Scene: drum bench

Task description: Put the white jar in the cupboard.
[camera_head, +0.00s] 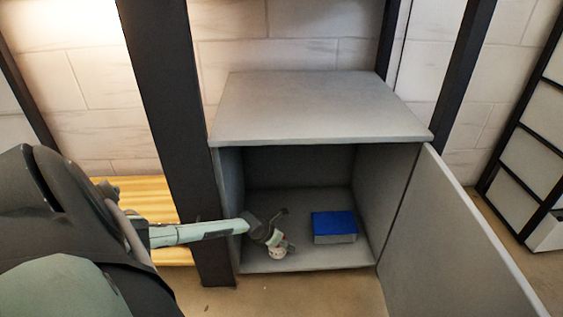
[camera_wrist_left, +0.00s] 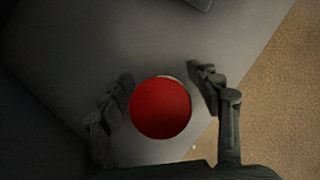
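The white jar (camera_head: 277,252) is on the floor of the grey cupboard (camera_head: 320,107), near the front left. Its red lid faces up in the left wrist view (camera_wrist_left: 160,108), with a sliver of white at the rim. My left gripper (camera_head: 272,234) reaches into the cupboard from the left and partly hides the jar. In the left wrist view its fingers (camera_wrist_left: 164,84) stand on either side of the lid, with a gap visible at least on the right, so it looks open around the jar. My right gripper is not in view.
A blue-topped box (camera_head: 334,226) lies in the cupboard, right of the jar. The cupboard door (camera_head: 450,245) stands wide open to the right. A dark post (camera_head: 178,120) rises by the cupboard's left side. Free floor lies between jar and box.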

